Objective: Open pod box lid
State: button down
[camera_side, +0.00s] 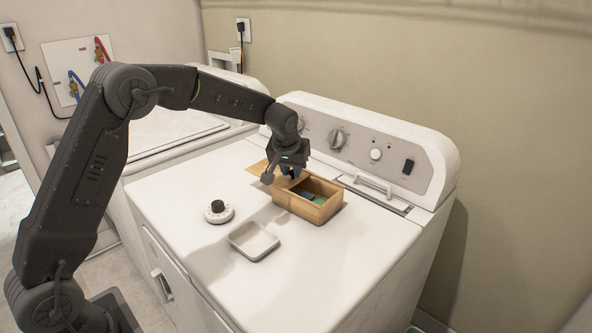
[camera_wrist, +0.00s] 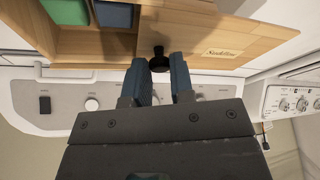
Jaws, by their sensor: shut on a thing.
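The wooden pod box (camera_side: 298,207) stands on top of the white washer, its right part open. A blue pod (camera_wrist: 115,14) and a green pod (camera_wrist: 66,10) show inside it in the wrist view. The wooden lid (camera_wrist: 222,45), with dark lettering, lies off to one side of the opening, still covering part of the box. In the side view the lid (camera_side: 258,168) juts out to the left. My gripper (camera_side: 290,172) is shut on the lid's black knob (camera_wrist: 158,60), which sits between the blue fingertips (camera_wrist: 160,68). The arm partly hides the lid in the side view.
A shallow white tray (camera_side: 262,248) and a white timer with a black knob (camera_side: 218,213) lie in front of the box. The washer's control panel (camera_side: 375,140) rises behind it. The washer top at the front right is clear.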

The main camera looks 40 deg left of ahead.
jog(key=c, duration=1)
grip_release()
jog(key=shift+r, duration=0.1)
jog(key=v, duration=1.3)
jog(key=shift+s+r, duration=0.15)
jog(key=shift+r, duration=0.15)
jog(key=s+d+m, duration=0.2)
jog(key=s, duration=0.8)
jog(key=s+d+f+m+t+h, duration=0.1)
jog(key=s+d, duration=0.1)
jog(key=s, duration=0.8)
jog(key=s+d+m+h, duration=0.1)
jog(key=s+d+m, duration=0.1)
jog(key=s, duration=0.8)
jog(key=shift+s+d+f+m+t, duration=0.3)
jog(key=shift+s+d+f, duration=0.1)
jog(key=shift+d, duration=0.25)
